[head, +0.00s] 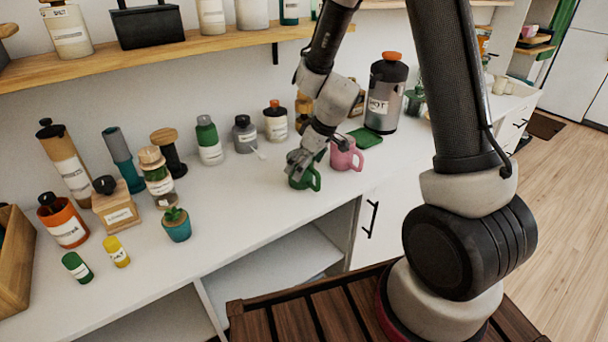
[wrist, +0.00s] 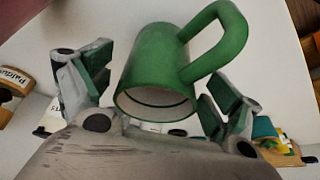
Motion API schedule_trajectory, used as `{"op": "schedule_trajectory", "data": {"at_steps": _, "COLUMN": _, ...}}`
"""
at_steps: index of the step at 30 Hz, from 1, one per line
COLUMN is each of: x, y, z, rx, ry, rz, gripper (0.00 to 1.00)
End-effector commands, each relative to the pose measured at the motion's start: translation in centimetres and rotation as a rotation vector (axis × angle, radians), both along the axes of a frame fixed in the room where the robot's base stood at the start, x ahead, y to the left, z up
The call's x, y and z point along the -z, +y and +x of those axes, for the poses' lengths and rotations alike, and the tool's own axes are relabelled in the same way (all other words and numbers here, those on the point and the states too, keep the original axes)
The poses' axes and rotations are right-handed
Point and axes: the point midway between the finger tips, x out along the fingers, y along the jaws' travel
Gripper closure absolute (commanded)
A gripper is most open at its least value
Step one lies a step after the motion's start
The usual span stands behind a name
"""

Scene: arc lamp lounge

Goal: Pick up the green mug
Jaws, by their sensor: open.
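The green mug (head: 306,180) stands on the white counter near its front edge, partly hidden by my gripper in the head view. My gripper (head: 304,162) is over the mug, reaching down from above. In the wrist view the green mug (wrist: 165,70) lies between the two spread fingers of my gripper (wrist: 150,90), with its handle toward the upper right. The fingers are open, and a gap shows between the mug and the finger on each side.
A pink mug (head: 346,155) stands just right of the green mug, close to my gripper. A dark canister (head: 385,95) and a green coaster (head: 366,137) are behind it. Several bottles line the back. The counter (head: 245,205) left of the green mug is clear.

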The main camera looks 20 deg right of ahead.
Motion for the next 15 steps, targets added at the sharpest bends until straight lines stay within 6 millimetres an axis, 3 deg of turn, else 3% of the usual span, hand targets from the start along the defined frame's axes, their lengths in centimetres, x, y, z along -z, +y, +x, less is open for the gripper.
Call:
{"op": "schedule_trajectory", "data": {"at_steps": 2, "x": -0.01, "y": 0.00, "z": -0.02, "rx": 0.000, "ry": 0.000, "rz": 0.000, "gripper": 0.15}}
{"op": "schedule_trajectory", "data": {"at_steps": 12, "x": 0.00, "y": -0.01, "z": -0.05, "rx": 0.001, "ry": 0.002, "rz": 0.000, "gripper": 0.75}}
{"op": "schedule_trajectory", "data": {"at_steps": 15, "x": -0.03, "y": 0.00, "z": -0.03, "rx": 0.001, "ry": 0.001, "rz": 0.001, "gripper": 0.75}}
